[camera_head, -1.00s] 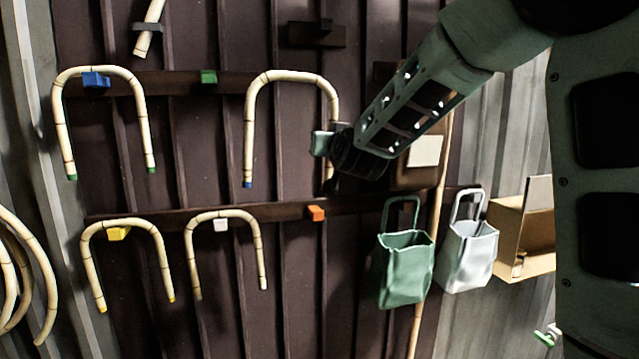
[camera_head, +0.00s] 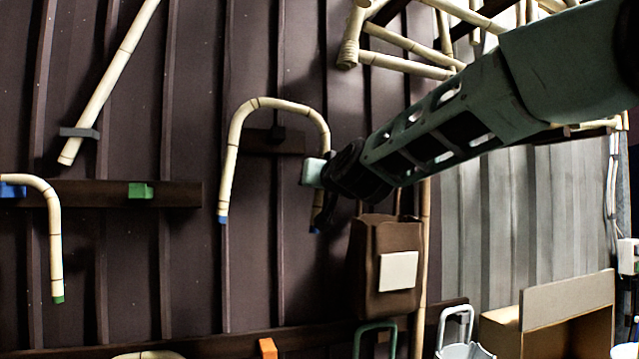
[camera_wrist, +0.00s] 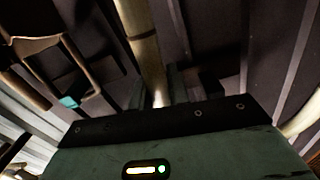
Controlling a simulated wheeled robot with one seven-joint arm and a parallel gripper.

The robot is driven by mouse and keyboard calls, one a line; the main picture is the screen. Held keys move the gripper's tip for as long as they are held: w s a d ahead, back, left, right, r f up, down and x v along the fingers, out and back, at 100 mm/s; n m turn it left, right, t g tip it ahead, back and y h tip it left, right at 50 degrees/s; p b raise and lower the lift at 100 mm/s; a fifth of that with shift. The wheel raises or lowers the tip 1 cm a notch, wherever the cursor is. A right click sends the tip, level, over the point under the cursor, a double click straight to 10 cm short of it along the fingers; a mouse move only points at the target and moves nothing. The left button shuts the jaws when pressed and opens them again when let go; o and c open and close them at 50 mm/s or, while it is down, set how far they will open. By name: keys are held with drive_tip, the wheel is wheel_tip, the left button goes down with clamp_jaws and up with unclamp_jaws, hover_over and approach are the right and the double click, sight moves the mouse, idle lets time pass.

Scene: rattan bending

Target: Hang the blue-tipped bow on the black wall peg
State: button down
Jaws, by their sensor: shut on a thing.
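The blue-tipped bow (camera_head: 236,128) is a pale jointed cane arch. It is upright with its open end down and both blue tips showing in the head view. My gripper (camera_head: 316,173) is shut on its right leg; the fingers partly cover that leg. The black wall peg (camera_head: 277,132) sits on a short dark board and shows inside the arch, below its top. How far the bow is from the wall I cannot tell. The wrist view shows a cane leg (camera_wrist: 141,40) running up from my gripper (camera_wrist: 165,92).
A green peg (camera_head: 140,190) is empty on the left board. A green-tipped bow (camera_head: 54,230) hangs on a blue peg (camera_head: 12,190). A brown bag (camera_head: 368,285) hangs just below my gripper. An orange peg (camera_head: 267,348) is lower down. Cane furniture (camera_head: 405,66) is above my arm.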

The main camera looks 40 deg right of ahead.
drive_tip(key=shift+f+x, duration=0.3)
drive_tip(key=shift+x, duration=1.35)
drive_tip(key=shift+f+x, duration=0.25)
drive_tip(key=shift+x, duration=1.45)
drive_tip(key=shift+f+x, duration=0.3)
drive_tip(key=shift+x, duration=1.35)
drive_tip(key=c, duration=1.3)
unclamp_jaws()
drive_tip(key=shift+o, duration=0.2)
drive_tip(key=shift+s, duration=0.1)
drive_tip(key=b+v, duration=0.3)
drive_tip(key=v, duration=0.8)
drive_tip(key=shift+s+a+b, duration=0.1)
drive_tip(key=shift+s+b, duration=0.25)
